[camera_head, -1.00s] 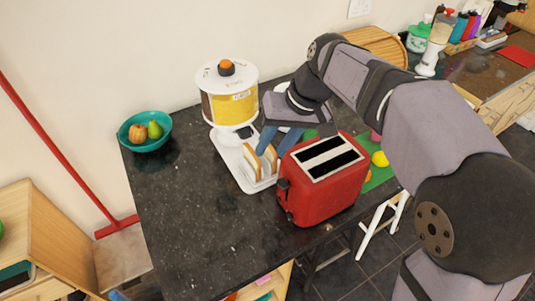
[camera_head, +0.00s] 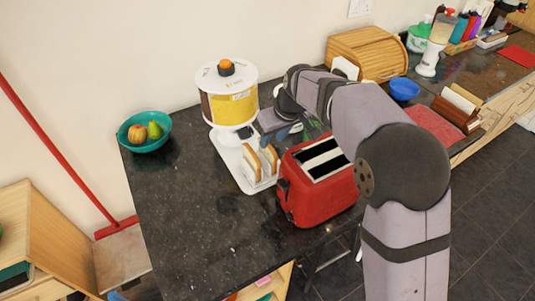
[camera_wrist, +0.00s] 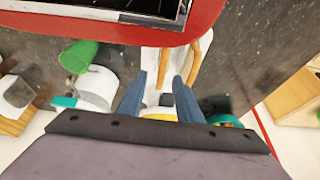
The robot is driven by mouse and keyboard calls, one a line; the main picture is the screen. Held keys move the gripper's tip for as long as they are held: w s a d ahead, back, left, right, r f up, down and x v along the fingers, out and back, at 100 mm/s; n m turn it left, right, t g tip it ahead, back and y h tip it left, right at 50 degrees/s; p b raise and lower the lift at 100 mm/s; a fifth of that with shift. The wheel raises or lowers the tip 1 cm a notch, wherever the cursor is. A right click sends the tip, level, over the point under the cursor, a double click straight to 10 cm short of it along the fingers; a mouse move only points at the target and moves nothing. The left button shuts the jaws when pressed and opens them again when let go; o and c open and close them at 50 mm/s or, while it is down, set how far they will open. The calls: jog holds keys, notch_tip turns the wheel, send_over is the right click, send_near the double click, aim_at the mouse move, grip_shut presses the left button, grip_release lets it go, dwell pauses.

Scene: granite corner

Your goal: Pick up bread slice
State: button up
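Two bread slices (camera_head: 262,161) with brown crusts stand upright in a white rack tray (camera_head: 228,160) left of the red toaster (camera_head: 318,199). In the wrist view, the bread slices (camera_wrist: 199,56) show just beyond my fingertips, below the toaster (camera_wrist: 100,31). My gripper (camera_wrist: 161,76) is open, with its two blue fingers apart and nothing clearly held between them. In the head view, my gripper (camera_head: 290,130) is behind the toaster and right of the bread, with its fingertips partly hidden.
A white and yellow canister (camera_head: 229,97) stands behind the rack. A teal bowl (camera_head: 145,144) with fruit is at the far left. A wooden bread box (camera_head: 368,55) and a blue bowl (camera_head: 404,89) are at the right. The front left counter (camera_head: 195,225) is clear.

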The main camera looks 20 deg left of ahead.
aim_at(268, 155)
jog(key=shift+a+p+x, duration=0.25)
jog(key=shift+p+x, duration=1.05)
jog(key=shift+x, duration=0.55)
jog(key=shift+w+a+f, duration=0.15)
jog(key=shift+w+f, duration=0.05)
jog(key=shift+f, duration=0.4)
grip_shut()
